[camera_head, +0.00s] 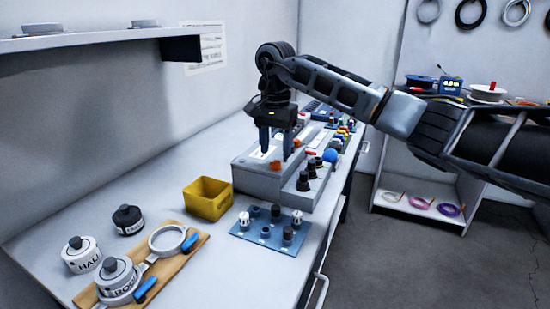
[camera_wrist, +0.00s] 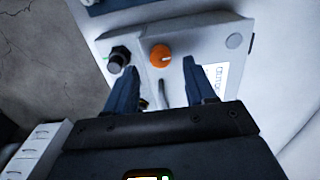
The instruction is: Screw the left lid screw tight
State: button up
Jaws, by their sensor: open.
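A grey box (camera_head: 256,181) stands on the bench in the head view, with a white label on top. An orange knob-like screw (camera_head: 275,165) sits on its near part, and a second orange knob (camera_head: 297,143) shows farther back. My gripper (camera_head: 276,156) points down over the box, its fingers apart and nothing held. In the wrist view one orange screw with a pale mark (camera_wrist: 160,55) appears between the open fingertips (camera_wrist: 160,68), with visible space on both sides. I cannot tell how high the fingertips are above it, or how far it is screwed in.
Black knobs (camera_head: 304,180) stand on a lower step right of the box. A blue plate with posts (camera_head: 264,236), a yellow bin (camera_head: 208,198) and a wooden board (camera_head: 195,243) with round parts lie nearer. Bench left of the box is clear.

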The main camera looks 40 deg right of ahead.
aim_at(276, 162)
jog(key=shift+f, duration=1.8)
grip_shut()
